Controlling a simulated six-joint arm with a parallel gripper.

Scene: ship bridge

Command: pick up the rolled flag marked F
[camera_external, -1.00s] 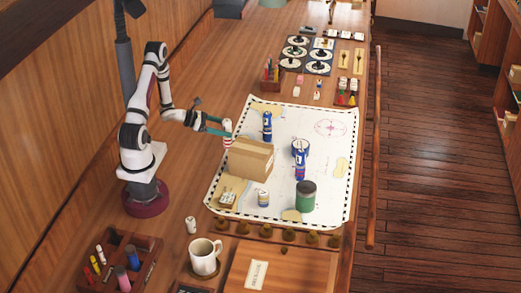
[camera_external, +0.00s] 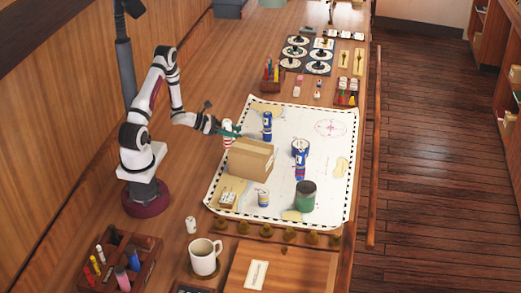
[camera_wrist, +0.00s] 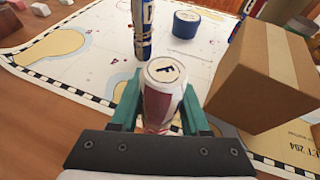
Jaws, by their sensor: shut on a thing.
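The rolled flag marked F (camera_wrist: 165,72) stands upright in the wrist view, white and red with a black F on its pale top. My gripper (camera_wrist: 162,115) has its green fingers on both sides of the flag, shut on it. In the external view the red and white flag (camera_external: 228,125) is at the left edge of the chart, behind the cardboard box, with my gripper (camera_external: 229,132) around it. I cannot tell whether its base is off the surface.
The cardboard box (camera_external: 250,160) stands close in front of the flag, on the right in the wrist view (camera_wrist: 262,75). A blue rolled flag (camera_external: 267,125) stands just beyond. More blue items (camera_external: 300,165) and a green can (camera_external: 306,196) are on the chart (camera_external: 325,205).

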